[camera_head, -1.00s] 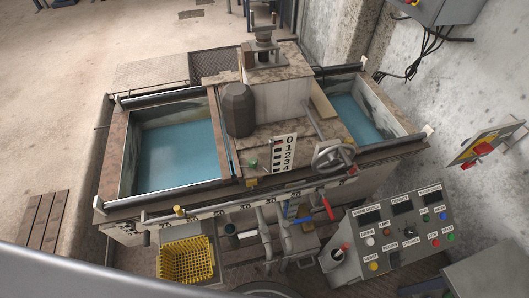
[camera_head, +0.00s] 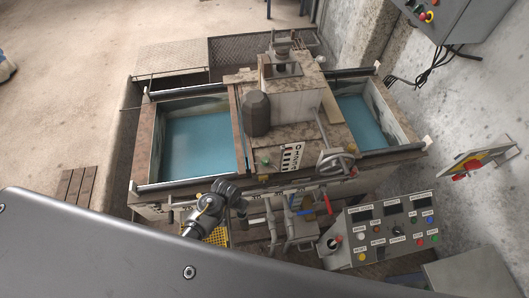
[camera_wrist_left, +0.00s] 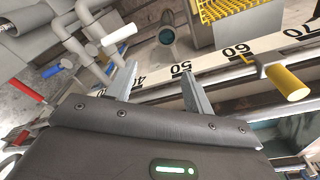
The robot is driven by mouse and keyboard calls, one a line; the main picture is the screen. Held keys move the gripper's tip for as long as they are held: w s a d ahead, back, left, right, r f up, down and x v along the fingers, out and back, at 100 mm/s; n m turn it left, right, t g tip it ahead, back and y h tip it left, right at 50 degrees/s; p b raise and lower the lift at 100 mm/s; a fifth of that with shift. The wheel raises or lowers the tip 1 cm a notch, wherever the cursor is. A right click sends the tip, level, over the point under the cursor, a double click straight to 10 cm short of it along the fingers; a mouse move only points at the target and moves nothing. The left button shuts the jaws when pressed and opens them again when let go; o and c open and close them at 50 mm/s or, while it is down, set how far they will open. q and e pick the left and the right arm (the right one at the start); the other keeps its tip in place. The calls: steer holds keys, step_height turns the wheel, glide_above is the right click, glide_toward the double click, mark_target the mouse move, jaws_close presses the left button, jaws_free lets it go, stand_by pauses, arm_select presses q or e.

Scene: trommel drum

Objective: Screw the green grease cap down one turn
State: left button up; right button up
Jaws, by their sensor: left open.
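A round dark-green cap-like piece (camera_wrist_left: 167,36) shows end-on in the left wrist view, below the numbered rail and apart from my fingers. In the head view my left gripper covers that area, and I cannot make the piece out. My left gripper (camera_wrist_left: 159,70) is open and empty, its two fingers pointing toward the rail and this piece. In the head view the left gripper (camera_head: 239,200) hangs over the machine's front edge, near the yellow basket. A smaller bright green knob (camera_head: 266,160) sits by the 0-4 scale plate. My right gripper is not in view.
The yellow basket (camera_wrist_left: 235,10) is close to the dark-green piece. A yellow handle (camera_wrist_left: 290,83) sticks out by the rail (camera_wrist_left: 210,60). White (camera_wrist_left: 118,38), blue (camera_wrist_left: 57,70) and red (camera_wrist_left: 28,90) handles stand on nearby pipes. A control panel (camera_head: 390,232) stands at the right.

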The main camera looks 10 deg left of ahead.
mark_target(265, 160)
arm_select(q)
steer(key=w+d+r+m+g+p, duration=0.1)
steer(key=w+d+r+p, duration=0.25)
steer(key=w+r, duration=0.6)
steer(key=w+d+r+m+p, duration=0.15)
steer(key=w+d+r, duration=0.25)
steer(key=w+r, duration=0.55)
steer(key=shift+n+y, duration=0.3)
steer(key=shift+n, duration=0.05)
step_height(265, 160, down, 11)
steer(key=b, duration=1.1)
steer(key=shift+f+b, duration=0.2)
steer(key=shift+b, duration=0.2)
steer(key=shift+r, duration=0.1)
steer(key=shift+c, duration=0.2)
steer(key=c, duration=0.9)
